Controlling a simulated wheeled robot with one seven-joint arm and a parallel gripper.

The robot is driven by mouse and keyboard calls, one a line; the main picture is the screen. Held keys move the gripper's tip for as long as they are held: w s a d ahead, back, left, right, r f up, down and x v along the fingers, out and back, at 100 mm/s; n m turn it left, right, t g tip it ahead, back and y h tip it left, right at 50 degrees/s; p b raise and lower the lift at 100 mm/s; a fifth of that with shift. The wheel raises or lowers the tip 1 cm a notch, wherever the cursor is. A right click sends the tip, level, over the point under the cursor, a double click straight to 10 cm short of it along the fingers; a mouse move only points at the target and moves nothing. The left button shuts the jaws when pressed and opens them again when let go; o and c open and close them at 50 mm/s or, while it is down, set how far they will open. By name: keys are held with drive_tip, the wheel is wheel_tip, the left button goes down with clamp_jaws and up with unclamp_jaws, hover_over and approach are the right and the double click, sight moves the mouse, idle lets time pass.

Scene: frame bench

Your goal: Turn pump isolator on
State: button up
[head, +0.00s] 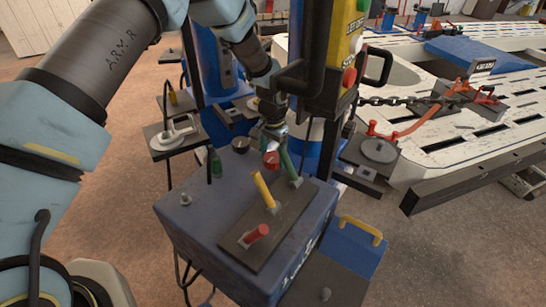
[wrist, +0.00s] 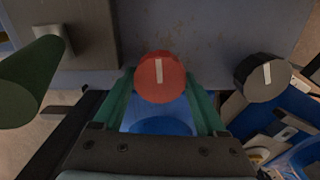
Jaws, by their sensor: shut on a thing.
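A red round knob (head: 271,160) sits on top of the blue box (head: 190,225). In the wrist view the red knob (wrist: 160,77) shows a white mark that runs nearly straight up and down. My gripper (head: 276,150) comes down on it from above. In the wrist view my gripper (wrist: 160,92) has its green fingers on either side of the red knob, shut on it. A dark knob (wrist: 263,77) with a white mark stands to its right, also in the head view (head: 241,145). I cannot read any label that names the pump isolator.
On the box, a dark plate (head: 240,242) carries a yellow lever (head: 263,190), a red lever (head: 257,233) and a green lever. A green handle (head: 216,165) stands near the back left. A yellow-handled blue case (head: 352,250) and a slotted white bench (head: 455,130) lie to the right.

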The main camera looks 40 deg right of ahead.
drive_tip(key=shift+m, duration=0.5)
drive_tip(key=o, duration=1.3)
